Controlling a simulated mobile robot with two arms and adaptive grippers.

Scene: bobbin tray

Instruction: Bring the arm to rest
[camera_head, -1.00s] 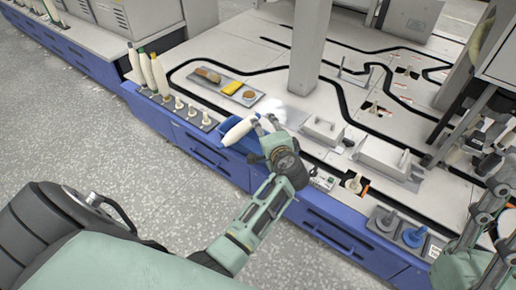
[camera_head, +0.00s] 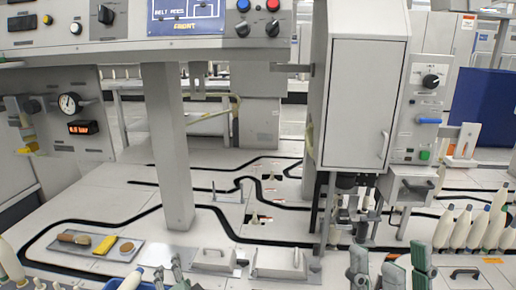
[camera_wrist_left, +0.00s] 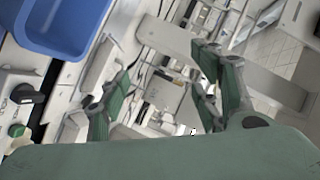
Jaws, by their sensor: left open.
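My left gripper (camera_head: 168,278) is at the bottom edge of the head view, with only its green fingertips showing. In the left wrist view its fingers (camera_wrist_left: 163,105) stand apart with nothing between them. A white bobbin (camera_head: 131,279) lies tilted just left of these fingertips, apart or touching I cannot tell. A blue bin (camera_wrist_left: 62,28) is at the upper left of the wrist view, beside the fingers.
A grey tray (camera_head: 62,247) with a brush, a yellow block and a round piece lies at left. A grey post (camera_head: 170,150) rises from the worktop. A tall cabinet (camera_head: 355,95) stands right of centre. Several white bobbins (camera_head: 462,228) stand at right. Low metal blocks (camera_head: 280,263) sit near the front.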

